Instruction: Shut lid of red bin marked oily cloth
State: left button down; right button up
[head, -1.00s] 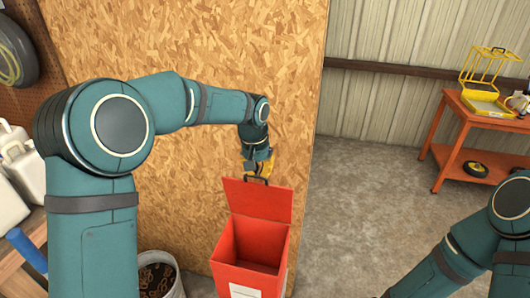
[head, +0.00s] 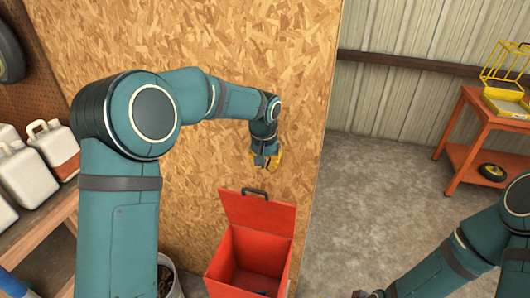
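The red bin (head: 222,262) stands on the floor in front of the chipboard wall, its mouth open. Its red lid (head: 258,214) stands up at the back edge, with a dark handle (head: 255,193) on its top edge. Something dark lies low inside the bin, too cut off to tell. No marking on the bin can be read. My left gripper (head: 266,161) hangs just above the handle, seemingly apart from it. It is small and dark with yellow parts; whether its fingers are open does not show.
A chipboard wall (head: 200,40) rises behind the bin. A bucket (head: 168,272) stands left of it, partly behind my arm. White jugs (head: 25,175) sit on a bench at left. An orange table (head: 490,120) stands at right. The concrete floor (head: 375,190) between is clear.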

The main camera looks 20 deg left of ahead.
pick_arm(q)
jog(key=shift+s+f, duration=1.7)
jog(key=shift+f, duration=0.15)
